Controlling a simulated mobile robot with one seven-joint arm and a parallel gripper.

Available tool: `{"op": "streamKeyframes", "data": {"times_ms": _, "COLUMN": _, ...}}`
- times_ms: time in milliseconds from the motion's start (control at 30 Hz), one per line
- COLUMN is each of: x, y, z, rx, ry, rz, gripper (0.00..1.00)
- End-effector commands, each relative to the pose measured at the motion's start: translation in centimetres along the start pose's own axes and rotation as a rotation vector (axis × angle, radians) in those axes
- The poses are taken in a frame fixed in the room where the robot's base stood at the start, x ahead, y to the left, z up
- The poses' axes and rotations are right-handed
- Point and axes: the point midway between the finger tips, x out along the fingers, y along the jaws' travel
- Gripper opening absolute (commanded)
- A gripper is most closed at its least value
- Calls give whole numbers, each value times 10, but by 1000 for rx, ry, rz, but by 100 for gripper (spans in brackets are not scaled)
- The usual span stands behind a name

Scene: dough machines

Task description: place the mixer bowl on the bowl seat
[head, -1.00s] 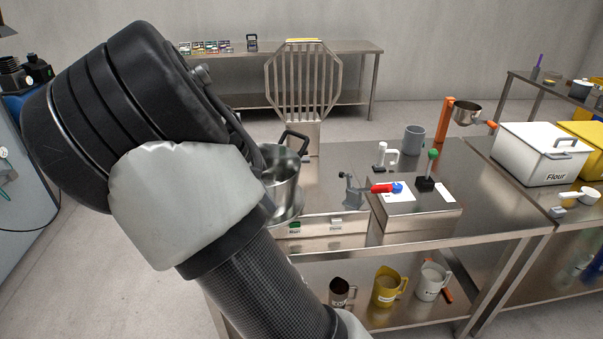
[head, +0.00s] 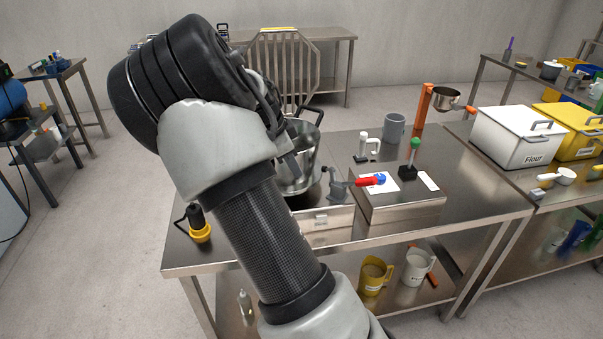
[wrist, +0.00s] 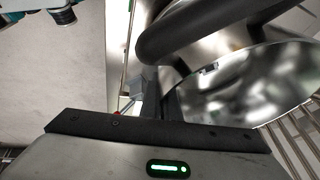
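The steel mixer bowl (head: 300,170), with a dark loop handle (head: 304,112), is just right of my wrist in the head view. It appears upright, over or at the mixer base (head: 326,232); the arm hides its left side. The bowl seat is hidden, so I cannot tell whether the bowl touches it. In the wrist view the shiny bowl (wrist: 245,90) and a thick dark handle (wrist: 200,28) fill the right side. My gripper (wrist: 160,95) has its fingers close together at the bowl's near handle and appears shut on it; the contact is partly hidden.
The barred guard (head: 285,70) stands raised behind the bowl. A grey clamp lever (head: 337,185) and a control box with a red-handled knob (head: 370,181) are close on the right. A yellow-and-black tool (head: 199,225) stands at the bench's left end.

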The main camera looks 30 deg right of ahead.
Motion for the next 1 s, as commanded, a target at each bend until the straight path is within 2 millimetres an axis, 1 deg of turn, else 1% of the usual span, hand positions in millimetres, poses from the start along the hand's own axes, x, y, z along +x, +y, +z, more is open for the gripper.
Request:
{"op": "streamKeyframes", "data": {"times_ms": 33, "x": 1, "y": -4, "z": -7, "rx": 4, "ry": 0, "rz": -5, "gripper": 0}}
{"op": "streamKeyframes", "data": {"times_ms": 67, "x": 3, "y": -5, "z": -10, "rx": 3, "ry": 0, "rz": -5, "gripper": 0}}
{"op": "streamKeyframes", "data": {"times_ms": 267, "x": 7, "y": -9, "z": -19, "rx": 3, "ry": 0, "rz": -5, "gripper": 0}}
{"op": "streamKeyframes", "data": {"times_ms": 333, "x": 10, "y": -11, "z": -25, "rx": 3, "ry": 1, "rz": -4, "gripper": 0}}
{"op": "streamKeyframes", "data": {"times_ms": 500, "x": 34, "y": -6, "z": -13, "rx": -1, "ry": 0, "rz": 0, "gripper": 0}}
{"op": "streamKeyframes", "data": {"times_ms": 567, "x": 40, "y": -6, "z": -11, "rx": 0, "ry": 0, "rz": -3, "gripper": 0}}
{"op": "streamKeyframes", "data": {"times_ms": 933, "x": 44, "y": -5, "z": -9, "rx": 1, "ry": 0, "rz": -5, "gripper": 0}}
{"op": "streamKeyframes", "data": {"times_ms": 1000, "x": 44, "y": -4, "z": -8, "rx": 0, "ry": -1, "rz": 0, "gripper": 12}}
